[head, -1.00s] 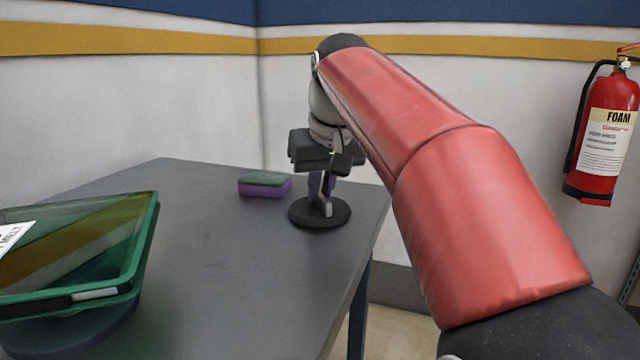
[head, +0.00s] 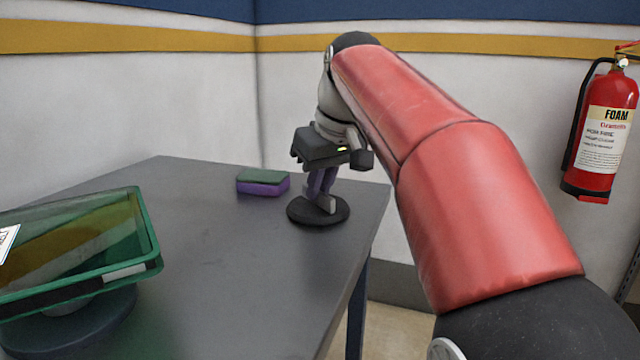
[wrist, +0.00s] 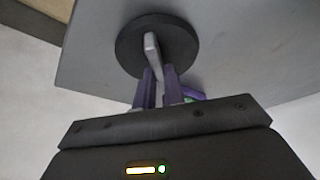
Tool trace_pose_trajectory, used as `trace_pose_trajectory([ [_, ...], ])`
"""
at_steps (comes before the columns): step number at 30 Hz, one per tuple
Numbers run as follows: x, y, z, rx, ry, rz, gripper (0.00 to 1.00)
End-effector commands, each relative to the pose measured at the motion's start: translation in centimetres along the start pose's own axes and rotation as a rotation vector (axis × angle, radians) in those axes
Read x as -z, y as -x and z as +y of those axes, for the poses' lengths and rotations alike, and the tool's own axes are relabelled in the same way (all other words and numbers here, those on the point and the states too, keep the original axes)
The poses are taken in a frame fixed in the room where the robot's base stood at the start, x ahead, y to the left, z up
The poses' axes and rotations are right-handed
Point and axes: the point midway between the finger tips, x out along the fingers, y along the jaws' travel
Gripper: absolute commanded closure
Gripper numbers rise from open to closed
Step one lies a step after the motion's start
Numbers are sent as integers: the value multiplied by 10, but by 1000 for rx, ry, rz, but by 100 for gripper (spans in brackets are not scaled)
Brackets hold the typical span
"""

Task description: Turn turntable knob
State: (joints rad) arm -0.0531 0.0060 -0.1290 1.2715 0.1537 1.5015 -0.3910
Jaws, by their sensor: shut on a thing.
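The knob is a black round disc (head: 300,213) with a light grey upright handle (head: 326,204), near the table's right edge. In the wrist view the disc (wrist: 127,45) and grey handle (wrist: 152,48) show at top centre. My gripper (head: 320,190) points down over the disc. Its purple fingers (wrist: 158,82) are shut on the grey handle, partly hiding it. The turntable is a dark round base (head: 75,325) at the lower left. A green clear-sided box (head: 150,240) sits on it, cut off by the frame's left edge.
A green and purple sponge (head: 262,183) lies on the grey table (head: 215,260), left of the knob. Pale walls (head: 130,100) stand behind the table. A red fire extinguisher (head: 603,130) hangs on the right wall. The middle of the table is clear.

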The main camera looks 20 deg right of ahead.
Motion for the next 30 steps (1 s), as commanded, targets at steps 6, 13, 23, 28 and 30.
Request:
trace_pose_trajectory([
  [6,0,0,0,0,-1,1,67],
  [13,0,0,0,0,-1,0,67],
  [23,1,42,0,-2,-1,3,67],
  [28,1,66,1,-1,-2,2,67],
  [30,1,72,0,-1,-1,3,67],
])
